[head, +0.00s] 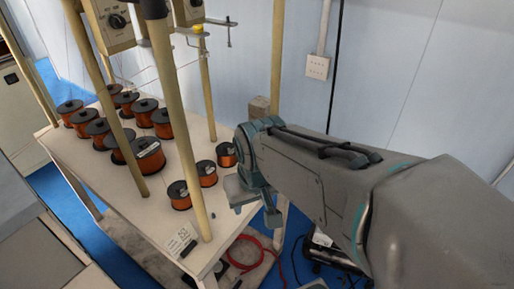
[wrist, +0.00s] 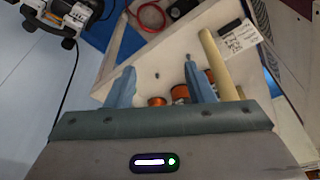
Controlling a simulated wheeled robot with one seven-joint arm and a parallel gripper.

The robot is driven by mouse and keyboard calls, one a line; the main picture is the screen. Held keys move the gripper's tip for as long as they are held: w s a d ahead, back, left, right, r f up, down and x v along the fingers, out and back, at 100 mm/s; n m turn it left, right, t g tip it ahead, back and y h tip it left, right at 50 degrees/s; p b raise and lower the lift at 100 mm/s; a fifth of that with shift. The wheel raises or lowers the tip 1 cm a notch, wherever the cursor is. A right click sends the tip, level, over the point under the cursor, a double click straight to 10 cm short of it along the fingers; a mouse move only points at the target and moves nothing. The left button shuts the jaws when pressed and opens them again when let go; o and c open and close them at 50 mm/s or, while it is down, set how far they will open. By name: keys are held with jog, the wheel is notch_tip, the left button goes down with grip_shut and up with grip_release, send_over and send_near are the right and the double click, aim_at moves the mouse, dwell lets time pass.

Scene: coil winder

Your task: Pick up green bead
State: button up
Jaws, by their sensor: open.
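A small dark, slightly greenish thing (head: 212,215) lies on the white table top, just right of the front wooden post in the head view. It may be the green bead, but it is too small to be sure of its colour. A small dark spot (wrist: 187,57) by the right fingertip in the wrist view seems to be the same thing. My gripper (head: 256,207) is at the table's right edge. In the wrist view my gripper (wrist: 157,76) is open, its blue fingers apart and nothing between them held.
Several copper wire spools (head: 179,195) stand on the white table (head: 135,205). Wooden posts (head: 187,150) rise from it, one close to the small thing. A paper card (head: 178,238) and a black object (head: 188,250) lie at the front corner. A red cable (head: 243,262) lies below.

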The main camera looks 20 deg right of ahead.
jog(key=w+d+f+m, duration=0.15)
jog(key=w+d, duration=0.25)
jog(key=w, duration=0.4)
jog(key=w+d+f+t, duration=0.1)
jog(key=w+d+f, duration=0.25)
jog(key=w, duration=0.35)
jog(key=w+d+f+m, duration=0.1)
jog(key=w+d+f, duration=0.1)
jog(key=w+d, duration=0.45)
jog(key=shift+h, duration=0.4)
jog(key=w+f, duration=0.1)
jog(key=f, duration=0.1)
jog(key=w+a+f, duration=0.1)
jog(key=w+f, duration=0.1)
jog(key=f, duration=0.1)
jog(key=w+f, duration=0.1)
jog(key=f, duration=0.2)
jog(key=shift+w+a, duration=0.15)
jog(key=shift+w, duration=0.05)
jog(key=shift+a+x, duration=0.2)
jog(key=shift+x, duration=1.15)
jog(key=shift+a+x, duration=0.2)
jog(key=shift+x, duration=1.1)
jog(key=c, duration=1)
